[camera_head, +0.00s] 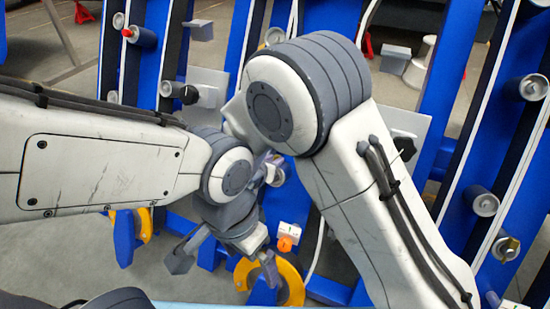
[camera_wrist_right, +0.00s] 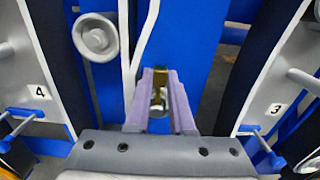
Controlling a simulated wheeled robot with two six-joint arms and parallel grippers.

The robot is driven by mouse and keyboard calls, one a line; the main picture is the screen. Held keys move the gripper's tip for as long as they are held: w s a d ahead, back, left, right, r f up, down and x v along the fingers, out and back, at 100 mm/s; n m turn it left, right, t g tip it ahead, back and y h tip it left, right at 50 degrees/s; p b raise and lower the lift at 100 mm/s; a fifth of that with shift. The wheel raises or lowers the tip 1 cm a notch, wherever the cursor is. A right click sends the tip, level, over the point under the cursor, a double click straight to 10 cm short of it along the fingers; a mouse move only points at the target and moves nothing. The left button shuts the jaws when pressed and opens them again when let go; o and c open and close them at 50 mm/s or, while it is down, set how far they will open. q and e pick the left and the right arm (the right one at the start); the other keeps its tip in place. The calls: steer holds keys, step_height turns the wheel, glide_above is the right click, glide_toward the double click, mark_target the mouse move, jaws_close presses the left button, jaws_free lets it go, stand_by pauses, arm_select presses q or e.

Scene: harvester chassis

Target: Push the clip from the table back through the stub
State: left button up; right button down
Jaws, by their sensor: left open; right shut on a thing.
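My right gripper (camera_wrist_right: 160,82) shows in the right wrist view with its two purple-grey fingers close together. Between the fingertips is a small brass-coloured piece (camera_wrist_right: 159,76), probably the clip; its shape is largely hidden. A grey round stub (camera_wrist_right: 95,37) sticks out at the upper left of that view, apart from the fingers. In the head view my right gripper is mostly hidden behind my arms. My left gripper (camera_head: 224,262) is open in the lower middle, with its fingers spread and nothing seen between them. Several similar grey stubs, such as one at right (camera_head: 532,88), stand on the chassis.
Blue chassis beams (camera_head: 440,90) with dark strips and white edges rise around my arms. Yellow hooks (camera_head: 290,285) and an orange piece (camera_head: 285,243) sit near my left gripper. Plates marked 4 (camera_wrist_right: 40,91) and 3 (camera_wrist_right: 276,109) flank my right gripper. Grey floor shows at left.

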steer(key=shift+s+a+f+b, duration=0.2)
steer(key=shift+s+f+b, duration=0.25)
steer(key=shift+f, duration=0.25)
steer(key=shift+s+a+f+b, duration=0.2)
steer(key=shift+s+f+b, duration=0.15)
steer(key=shift+f+b, duration=0.25)
steer(key=c, duration=0.7)
jaws_free()
arm_select(q)
step_height(320, 180, down, 2)
steer(key=shift+f, duration=0.1)
